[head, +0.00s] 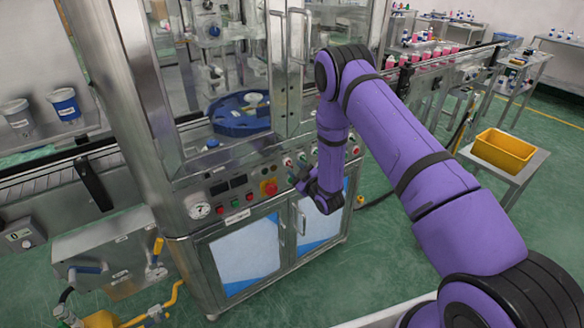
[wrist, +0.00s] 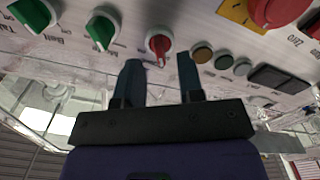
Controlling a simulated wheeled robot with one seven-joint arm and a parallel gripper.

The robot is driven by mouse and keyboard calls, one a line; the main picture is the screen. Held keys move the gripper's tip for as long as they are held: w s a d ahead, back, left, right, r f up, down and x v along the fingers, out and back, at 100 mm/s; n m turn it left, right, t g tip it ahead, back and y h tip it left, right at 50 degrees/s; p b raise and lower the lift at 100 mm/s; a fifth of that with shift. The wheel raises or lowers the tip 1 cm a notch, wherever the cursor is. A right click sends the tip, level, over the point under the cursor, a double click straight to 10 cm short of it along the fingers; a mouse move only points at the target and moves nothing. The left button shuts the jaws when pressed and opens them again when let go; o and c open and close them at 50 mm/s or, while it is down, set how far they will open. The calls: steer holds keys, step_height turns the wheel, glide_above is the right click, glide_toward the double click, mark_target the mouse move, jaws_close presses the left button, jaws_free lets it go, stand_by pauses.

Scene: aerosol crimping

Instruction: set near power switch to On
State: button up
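The machine's control panel (head: 235,195) is on its front in the head view. It fills the top of the wrist view, upside down. There a red-handled rotary switch (wrist: 158,45) on a white round base sits just beyond my fingertips, roughly between them. Its label is partly hidden, so I cannot read which switch is the power switch. My gripper (wrist: 160,62) is open, one dark finger on each side and nothing between them. Whether the fingers touch the switch is unclear. In the head view my gripper (head: 298,181) is at the panel, mostly hidden by my wrist.
Two green rotary switches (wrist: 103,27) are beside the red one. On its other side are small round buttons (wrist: 202,54) and a red emergency stop on a yellow plate (wrist: 243,14). A pressure gauge (head: 200,210) is at the panel's left. A yellow bin (head: 503,149) stands right.

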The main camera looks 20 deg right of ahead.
mark_target(292, 167)
steer(key=shift+x, duration=1.5)
jaws_close()
steer(key=m, duration=1.2)
